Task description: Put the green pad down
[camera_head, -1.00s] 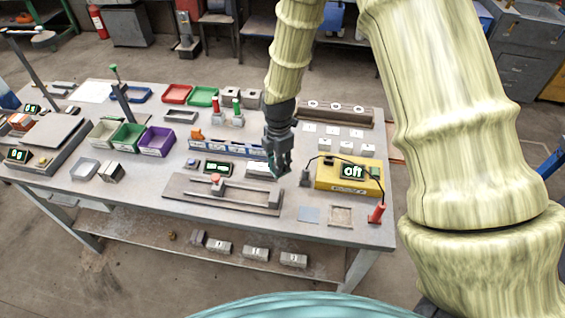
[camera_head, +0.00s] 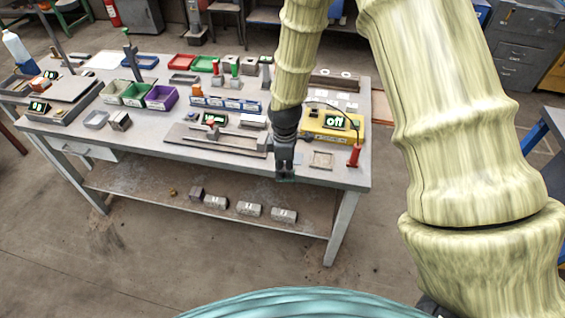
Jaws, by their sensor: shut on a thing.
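My gripper (camera_head: 285,174) points down near the front edge of the workbench (camera_head: 225,160), to the right of the long grey fixture. It is shut on a small dark greenish thing at its fingertips, which I take to be the green pad (camera_head: 287,178). The pad is mostly hidden by the fingers and too small to show clearly. I cannot tell whether it is over the bench top or just in front of the edge.
A square frame (camera_head: 322,160) lies near the edge. The grey fixture (camera_head: 215,139) is left. Several blocks (camera_head: 249,209) lie on the lower shelf.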

